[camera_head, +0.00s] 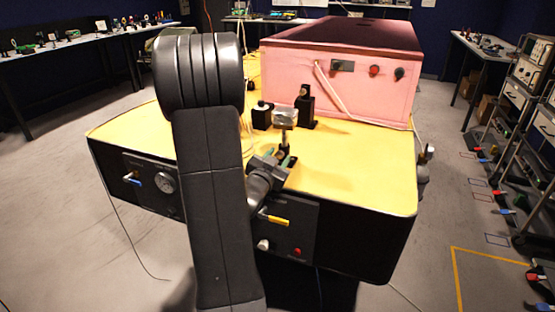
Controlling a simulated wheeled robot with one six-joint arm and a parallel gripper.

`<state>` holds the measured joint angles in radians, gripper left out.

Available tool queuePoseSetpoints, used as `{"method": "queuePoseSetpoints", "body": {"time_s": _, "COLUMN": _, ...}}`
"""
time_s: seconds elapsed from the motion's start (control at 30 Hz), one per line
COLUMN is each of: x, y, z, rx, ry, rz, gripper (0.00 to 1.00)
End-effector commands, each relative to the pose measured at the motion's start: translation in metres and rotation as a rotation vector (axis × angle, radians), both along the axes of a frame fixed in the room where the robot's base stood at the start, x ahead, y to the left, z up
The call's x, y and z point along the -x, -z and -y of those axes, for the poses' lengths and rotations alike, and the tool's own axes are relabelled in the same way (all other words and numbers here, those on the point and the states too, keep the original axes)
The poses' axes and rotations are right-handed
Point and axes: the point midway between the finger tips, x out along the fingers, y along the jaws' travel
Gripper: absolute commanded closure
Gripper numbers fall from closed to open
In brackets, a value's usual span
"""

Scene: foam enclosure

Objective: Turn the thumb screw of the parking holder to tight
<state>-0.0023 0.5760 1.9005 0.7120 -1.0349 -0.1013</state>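My gripper (284,158) is small in the head view, over the front part of the yellow table top, with my dark arm rising to its left. A post with a silver cylindrical head (285,117) stands just beyond the fingers. It may be part of the parking holder, but I cannot be sure. Two black blocks stand behind it: a low one with a light round top (262,106) and a taller one with a knob (305,104). Either may be the holder or carry the thumb screw. The fingertips overlap the post's base, so contact and finger opening are unclear.
A pink enclosure (340,85) with a dark top fills the back of the yellow table (360,165). A pale tube hangs down its front. The table's dark front carries a gauge (164,183) and a yellow-handled valve (274,219). The table top's right side is clear.

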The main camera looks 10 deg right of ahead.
Motion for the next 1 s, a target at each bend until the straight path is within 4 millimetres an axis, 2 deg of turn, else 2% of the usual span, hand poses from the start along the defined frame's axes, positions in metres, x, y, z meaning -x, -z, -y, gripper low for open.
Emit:
{"method": "queuePoseSetpoints", "body": {"time_s": 0.3, "x": 0.0, "y": 0.0, "z": -0.001, "rx": 0.001, "ry": 0.0, "rz": -0.001, "gripper": 0.55}}
{"method": "queuePoseSetpoints", "body": {"time_s": 0.47, "x": 0.01, "y": 0.001, "z": -0.009, "rx": 0.001, "ry": -0.003, "rz": -0.001, "gripper": 0.55}}
{"method": "queuePoseSetpoints", "body": {"time_s": 0.8, "x": 0.073, "y": 0.001, "z": -0.051, "rx": 0.001, "ry": -0.006, "rz": 0.002, "gripper": 0.55}}
{"method": "queuePoseSetpoints", "body": {"time_s": 1.0, "x": 0.1, "y": 0.0, "z": -0.069, "rx": -0.001, "ry": -0.004, "rz": 0.001, "gripper": 0.55}}
